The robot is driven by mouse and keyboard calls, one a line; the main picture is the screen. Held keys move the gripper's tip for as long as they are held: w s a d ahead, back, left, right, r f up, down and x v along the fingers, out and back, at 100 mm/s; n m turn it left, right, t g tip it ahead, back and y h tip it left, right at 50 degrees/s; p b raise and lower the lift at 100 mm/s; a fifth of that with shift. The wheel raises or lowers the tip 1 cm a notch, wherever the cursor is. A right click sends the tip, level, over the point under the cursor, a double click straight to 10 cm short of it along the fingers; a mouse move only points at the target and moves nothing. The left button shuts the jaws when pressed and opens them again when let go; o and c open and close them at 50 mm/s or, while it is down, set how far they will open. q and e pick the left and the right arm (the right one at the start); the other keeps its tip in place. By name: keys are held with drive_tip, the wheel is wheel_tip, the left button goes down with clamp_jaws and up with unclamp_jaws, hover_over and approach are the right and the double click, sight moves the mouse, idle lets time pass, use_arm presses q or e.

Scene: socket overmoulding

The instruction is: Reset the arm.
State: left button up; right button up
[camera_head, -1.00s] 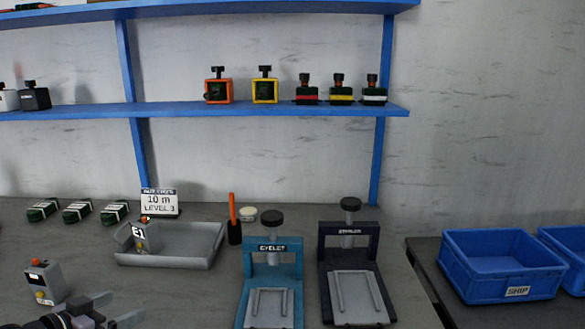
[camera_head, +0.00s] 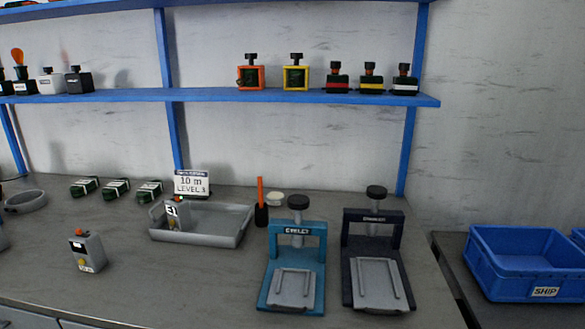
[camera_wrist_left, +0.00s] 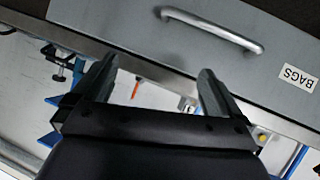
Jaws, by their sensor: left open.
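My left gripper (camera_wrist_left: 155,85) is open and empty in the left wrist view, its two fingers apart with nothing between them. The left gripper does not show in the head view. My right gripper is in neither view.
The workbench (camera_head: 190,275) holds a blue press (camera_head: 292,265), a dark press (camera_head: 375,255), a grey tray (camera_head: 200,237), a small grey box (camera_head: 87,250) and several green packs (camera_head: 117,190). A blue SHIP bin (camera_head: 525,262) stands at right. The front middle of the bench is clear.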

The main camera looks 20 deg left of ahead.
use_arm(q)
drive_tip(key=s+d+f+m+g+h+p, duration=0.1)
drive_tip(key=d+m, duration=0.1)
drive_tip(key=d, duration=1)
drive_tip(key=s+d+f+m+g+h+p, duration=0.1)
drive_tip(key=d+f+m, duration=0.1)
drive_tip(key=d, duration=1)
drive_tip(key=shift+s+d+f+m, duration=0.15)
drive_tip(key=shift+d+f+m, duration=0.1)
drive_tip(key=shift+m, duration=0.45)
